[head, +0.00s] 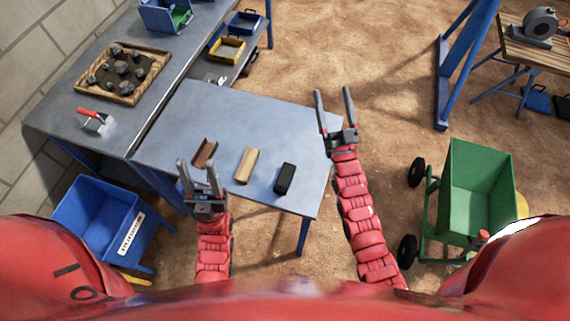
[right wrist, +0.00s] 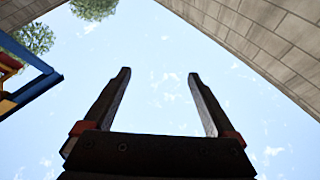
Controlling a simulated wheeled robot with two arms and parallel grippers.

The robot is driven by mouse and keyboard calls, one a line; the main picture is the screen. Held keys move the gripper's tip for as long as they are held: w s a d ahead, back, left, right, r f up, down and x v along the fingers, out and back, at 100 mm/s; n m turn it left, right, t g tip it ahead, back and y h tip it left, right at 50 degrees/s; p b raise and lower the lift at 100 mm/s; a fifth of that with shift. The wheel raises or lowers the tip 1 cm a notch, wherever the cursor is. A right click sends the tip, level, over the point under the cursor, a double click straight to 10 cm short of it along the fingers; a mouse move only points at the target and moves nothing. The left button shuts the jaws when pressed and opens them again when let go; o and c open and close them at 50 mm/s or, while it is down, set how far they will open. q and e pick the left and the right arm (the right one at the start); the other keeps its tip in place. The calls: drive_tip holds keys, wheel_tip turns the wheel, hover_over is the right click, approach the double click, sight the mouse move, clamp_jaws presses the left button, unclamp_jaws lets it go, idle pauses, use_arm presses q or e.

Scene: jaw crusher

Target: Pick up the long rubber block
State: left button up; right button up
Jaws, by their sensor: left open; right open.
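A black block (head: 285,178), which looks like the rubber one, lies near the front right of the grey-blue table (head: 250,118). A tan wooden-looking block (head: 246,165) and a reddish-brown grooved piece (head: 205,152) lie to its left. My left gripper (head: 197,164) is open and empty at the table's front left, close to the brown piece and left of the black block. My right gripper (head: 333,92) is open and empty beyond the table's right edge, up and right of the black block. The right wrist view shows its open fingers (right wrist: 159,75) pointing at the sky.
A steel bench (head: 150,105) with a rock tray (head: 153,73) and a red-handled trowel (head: 93,117) stands left. A blue bin (head: 92,215) is front left. A green cart (head: 478,188) and blue frame (head: 450,80) stand right. Sandy floor lies between.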

drive_tip(key=w+a+f+m+g, duration=0.1)
drive_tip(key=w+a+f+g, duration=0.65)
drive_tip(key=w, duration=0.25)
drive_tip(key=m+g+h, duration=0.3)
drive_tip(key=g+h, duration=0.2)
drive_tip(key=g, duration=1.1)
hover_over(285, 174)
wheel_tip(285, 174, down, 4)
drive_tip(key=f+b, duration=0.2)
drive_tip(key=f, duration=0.2)
drive_tip(key=f+b, duration=0.6)
drive_tip(key=f, duration=0.1)
drive_tip(key=shift+s+a+f, duration=0.1)
drive_tip(key=shift+s+f, duration=0.25)
drive_tip(key=f+p, duration=0.2)
drive_tip(key=f, duration=0.2)
drive_tip(key=shift+s+f, duration=0.15)
drive_tip(key=shift+s, duration=0.05)
drive_tip(key=shift+w+f, duration=0.1)
drive_tip(key=shift+f, duration=0.45)
clamp_jaws()
